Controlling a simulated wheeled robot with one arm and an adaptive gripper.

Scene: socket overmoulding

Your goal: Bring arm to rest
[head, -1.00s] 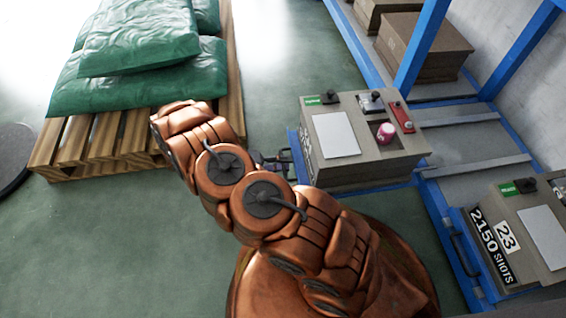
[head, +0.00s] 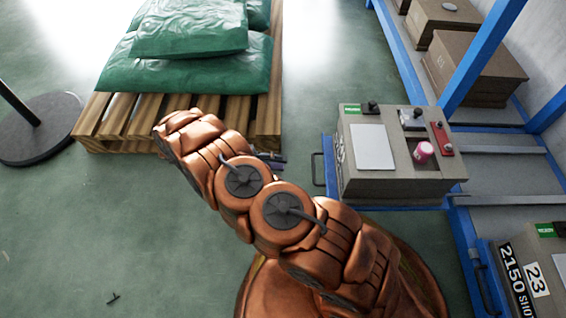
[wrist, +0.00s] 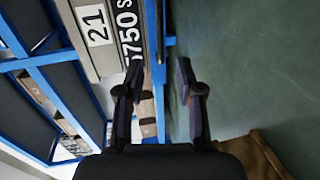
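My copper-coloured arm (head: 245,185) is bent across the lower middle of the head view. Most of my gripper (head: 268,157) is hidden behind the arm there; only dark finger parts show, between the pallet and the grey mould box (head: 395,190). In the wrist view my gripper (wrist: 160,68) has its two dark fingers spread apart, with nothing between them. A box marked 21 (wrist: 97,30) lies beyond the left finger, on blue shelving. No held object shows.
A wooden pallet (head: 115,115) with green sacks (head: 190,75) stands behind the arm. Blue racking (head: 485,55) with more boxes runs along the right. A round black post base (head: 40,130) is at left.

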